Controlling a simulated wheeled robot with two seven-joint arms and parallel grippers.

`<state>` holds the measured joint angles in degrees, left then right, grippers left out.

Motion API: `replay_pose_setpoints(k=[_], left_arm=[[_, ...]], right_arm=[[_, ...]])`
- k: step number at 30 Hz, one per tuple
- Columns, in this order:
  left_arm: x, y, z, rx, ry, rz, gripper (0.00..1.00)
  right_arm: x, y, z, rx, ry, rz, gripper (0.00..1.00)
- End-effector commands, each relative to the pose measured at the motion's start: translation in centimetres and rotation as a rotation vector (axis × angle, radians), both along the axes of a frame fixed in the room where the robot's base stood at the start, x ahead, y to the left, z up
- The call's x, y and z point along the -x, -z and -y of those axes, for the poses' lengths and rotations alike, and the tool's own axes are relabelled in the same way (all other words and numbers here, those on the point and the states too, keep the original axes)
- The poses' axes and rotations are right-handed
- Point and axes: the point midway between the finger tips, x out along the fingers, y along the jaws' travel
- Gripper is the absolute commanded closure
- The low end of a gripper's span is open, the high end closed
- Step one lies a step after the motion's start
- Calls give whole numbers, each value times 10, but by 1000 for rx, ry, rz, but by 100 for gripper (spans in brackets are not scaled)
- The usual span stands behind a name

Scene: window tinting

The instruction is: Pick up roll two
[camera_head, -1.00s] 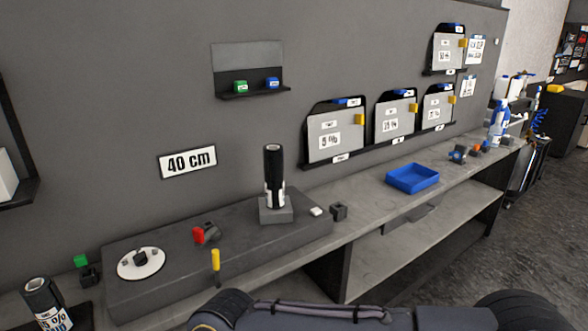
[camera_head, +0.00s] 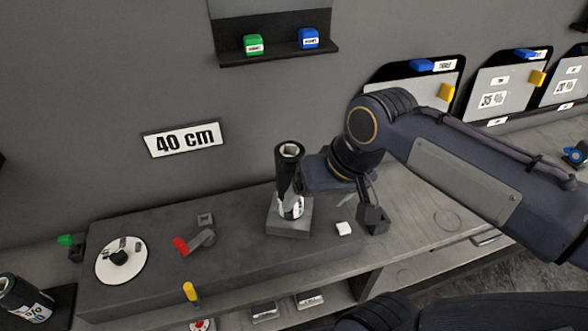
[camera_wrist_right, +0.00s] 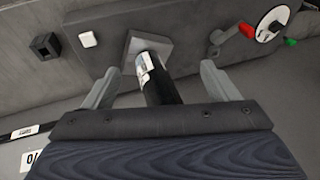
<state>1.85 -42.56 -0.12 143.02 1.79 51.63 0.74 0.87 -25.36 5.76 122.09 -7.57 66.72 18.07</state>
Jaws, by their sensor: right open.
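A black film roll (camera_head: 290,160) with a pale label stands upright in a grey square holder (camera_head: 273,227) on the raised dark block. My right gripper (camera_head: 303,192) is at this roll, its body to the right of it. In the right wrist view the roll (camera_wrist_right: 163,90) lies between the two open fingers (camera_wrist_right: 160,74), with a gap visible on each side. A second dark roll with a white printed label (camera_head: 36,308) is at the lower left edge of the head view. I cannot tell which roll bears the number two. My left gripper is out of view.
On the block are a white disc (camera_head: 108,268), a red-handled part (camera_head: 181,245) and a small white piece (camera_head: 344,229). A dark cube (camera_head: 373,219) sits to their right. A shelf with green (camera_head: 253,45) and blue (camera_head: 309,39) blocks hangs on the wall above.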

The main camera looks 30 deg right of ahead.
Motion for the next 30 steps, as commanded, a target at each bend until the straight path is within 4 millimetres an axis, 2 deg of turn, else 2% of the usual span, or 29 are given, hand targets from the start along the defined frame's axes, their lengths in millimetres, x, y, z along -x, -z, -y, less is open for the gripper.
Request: replay_pose_setpoints(k=[1,9,14,17,20,30], left_arm=[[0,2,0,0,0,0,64],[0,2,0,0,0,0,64],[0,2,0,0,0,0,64],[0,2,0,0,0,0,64],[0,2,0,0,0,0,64],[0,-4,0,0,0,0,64]], right_arm=[[-13,-8,3,12,26,-40,19],[-82,-49,14,90,248,-238,19],[-112,-62,17,121,374,-317,19],[-120,-62,18,129,413,-338,19],[-121,-54,18,133,425,-345,19],[-118,-11,17,132,423,-345,19]])
